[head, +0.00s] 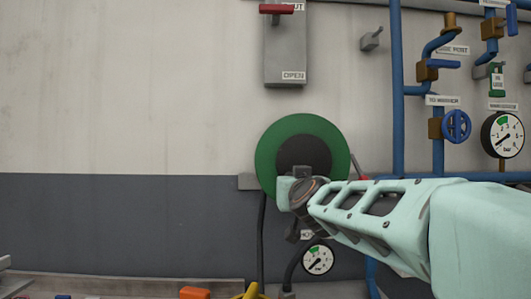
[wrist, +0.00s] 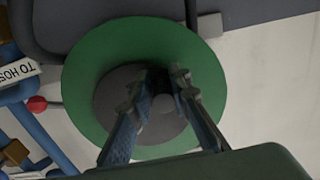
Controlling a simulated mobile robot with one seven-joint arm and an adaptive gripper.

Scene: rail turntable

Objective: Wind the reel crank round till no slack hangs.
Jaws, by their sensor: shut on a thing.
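The reel has a green disc (head: 270,145) with a dark grey hub (head: 297,148) and is fixed to the wall. The green disc (wrist: 85,75) and grey hub (wrist: 115,82) also show in the wrist view. My gripper (head: 304,172) is at the lower part of the hub, shut on the crank handle. In the wrist view my gripper's fingers (wrist: 158,85) stand on either side of the dark handle, which they partly hide. A black hose (head: 262,235) hangs down from the reel's left side. Its lower end is not clear.
A gauge (head: 318,259) sits below the reel. Blue pipes (head: 397,90), a blue handwheel (head: 456,126) and another gauge (head: 502,135) are to the right. A grey box with a red lever (head: 276,9) is above. The wall at left is clear.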

